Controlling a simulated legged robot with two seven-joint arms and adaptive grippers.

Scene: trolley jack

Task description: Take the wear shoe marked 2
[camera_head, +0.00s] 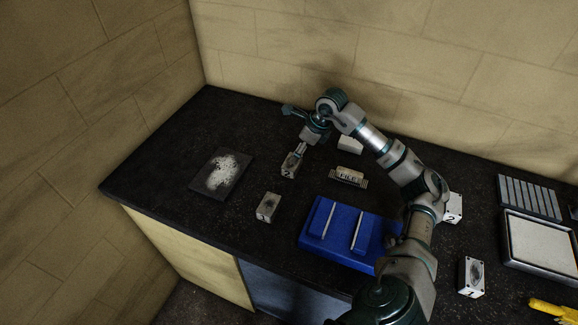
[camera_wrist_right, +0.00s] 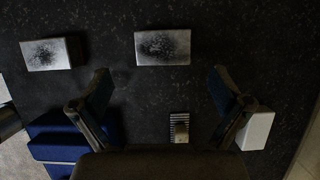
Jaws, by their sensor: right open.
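A pale block-shaped wear shoe marked 2 (camera_head: 289,168) with a dark smudged top lies on the black bench near my right gripper (camera_head: 294,132). A second shoe marked 2 (camera_head: 453,211) stands at the right, partly behind my right arm. My right gripper is open and empty above the bench. In the right wrist view, a smudged shoe (camera_wrist_right: 163,47) lies ahead of the spread fingertips (camera_wrist_right: 162,78), roughly centred between them and apart from both; its number is not visible there. My left gripper is in neither view.
Another smudged shoe (camera_head: 267,207) lies nearer the front; a shoe marked 1 (camera_head: 471,278) stands at right. A file brush (camera_head: 348,176), white block (camera_head: 350,145), blue fixture (camera_head: 335,240), powdery dark plate (camera_head: 222,175), slotted tray (camera_head: 528,197) and pale-filled tray (camera_head: 540,240) occupy the bench. Walls close the back and left.

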